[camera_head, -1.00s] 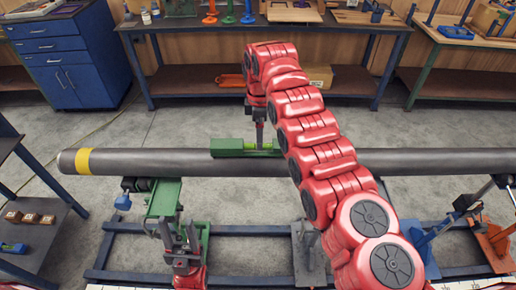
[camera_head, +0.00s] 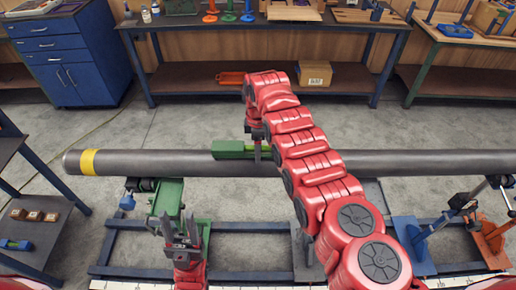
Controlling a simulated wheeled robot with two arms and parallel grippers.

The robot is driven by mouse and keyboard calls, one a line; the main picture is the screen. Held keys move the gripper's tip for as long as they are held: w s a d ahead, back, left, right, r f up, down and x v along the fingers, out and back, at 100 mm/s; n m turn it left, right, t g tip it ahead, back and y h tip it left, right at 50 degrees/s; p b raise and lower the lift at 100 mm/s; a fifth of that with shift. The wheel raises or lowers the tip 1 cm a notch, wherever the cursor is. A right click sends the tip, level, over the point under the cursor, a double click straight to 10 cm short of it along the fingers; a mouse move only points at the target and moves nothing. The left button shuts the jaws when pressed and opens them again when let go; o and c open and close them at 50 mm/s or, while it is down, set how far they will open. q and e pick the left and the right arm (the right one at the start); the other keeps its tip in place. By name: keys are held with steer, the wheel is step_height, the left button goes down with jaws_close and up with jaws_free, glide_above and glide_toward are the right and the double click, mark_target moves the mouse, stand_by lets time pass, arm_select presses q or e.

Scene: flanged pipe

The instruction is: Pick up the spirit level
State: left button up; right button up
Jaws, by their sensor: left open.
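The green spirit level (camera_head: 229,149) lies along the top of the grey pipe (camera_head: 400,162), near the middle of the view. Its right part is partly hidden by my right gripper and arm. My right gripper (camera_head: 258,152) points down at the level, its visible finger overlapping the level's side. I cannot tell whether its jaws are closed on it. My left gripper (camera_head: 181,232) is open and empty, low at the left, in front of the pipe and apart from the level.
The pipe has a yellow band (camera_head: 88,162) near its left end and rests on stands over a blue frame (camera_head: 255,228). A side table (camera_head: 45,228) at left holds small blocks and a blue object. A workbench (camera_head: 190,22) stands behind, beyond open floor.

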jaws_close()
steer(key=shift+r, duration=0.1)
stand_by(0.3)
